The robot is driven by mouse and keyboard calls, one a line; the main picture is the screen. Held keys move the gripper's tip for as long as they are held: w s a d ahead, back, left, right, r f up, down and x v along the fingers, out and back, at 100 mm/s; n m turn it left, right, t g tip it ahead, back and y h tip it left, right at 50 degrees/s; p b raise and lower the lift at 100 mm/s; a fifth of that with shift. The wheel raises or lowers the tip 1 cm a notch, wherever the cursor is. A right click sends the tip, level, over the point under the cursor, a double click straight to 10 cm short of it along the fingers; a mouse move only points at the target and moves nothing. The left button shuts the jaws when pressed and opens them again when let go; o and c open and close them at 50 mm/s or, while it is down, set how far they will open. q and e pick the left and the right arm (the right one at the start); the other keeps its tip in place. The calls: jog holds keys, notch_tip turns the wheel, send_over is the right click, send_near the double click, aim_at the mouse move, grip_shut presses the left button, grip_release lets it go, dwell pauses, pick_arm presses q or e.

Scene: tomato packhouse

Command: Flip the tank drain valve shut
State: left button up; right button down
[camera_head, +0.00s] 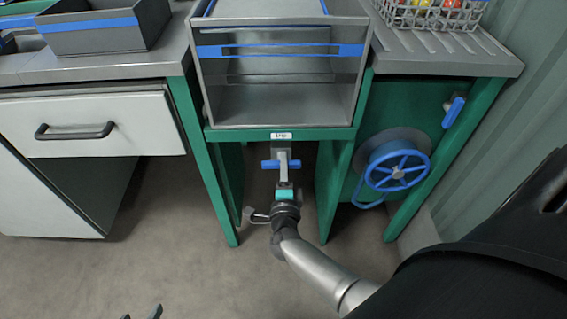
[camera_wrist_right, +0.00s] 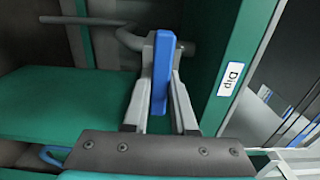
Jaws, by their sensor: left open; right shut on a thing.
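The drain valve's blue handle (camera_head: 267,164) is below the front of the grey tank (camera_head: 285,105), lying crosswise in the head view. My right gripper (camera_head: 283,160) reaches up to it from below and is shut on it. In the right wrist view the blue handle (camera_wrist_right: 163,72) stands between the two grey fingers of the right gripper (camera_wrist_right: 162,85). The fingers hide part of the handle and valve in the head view. My left gripper (camera_head: 141,313) is open and empty, with only its fingertips showing at the bottom left edge, well away from the valve.
Green frame legs stand on both sides of the valve, under a "Dip" label (camera_head: 281,135). A blue handwheel (camera_head: 398,170) is to the right. A drawer cabinet (camera_head: 90,125) is to the left. A wire basket (camera_head: 432,14) sits at the top right. The floor in front is clear.

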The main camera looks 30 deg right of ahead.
pick_arm(q)
jog(key=shift+s+a, duration=0.1)
pick_arm(e)
jog(key=c, duration=0.7)
grip_release()
pick_arm(q)
jog(key=shift+s, duration=0.1)
pick_arm(e)
jog(key=shift+s+a, duration=0.1)
pick_arm(q)
jog(key=a+f+g+p, duration=0.1)
jog(key=s+f+g+y+p, duration=0.1)
jog(key=f, duration=0.1)
jog(key=s+a+f+g+p, duration=0.1)
jog(key=shift+s+a+f+p, duration=0.2)
jog(key=shift+a+f+p, duration=0.05)
jog(key=shift+a+p, duration=0.15)
pick_arm(e)
jog(key=v, duration=1.5)
pick_arm(q)
jog(key=shift+d, duration=0.1)
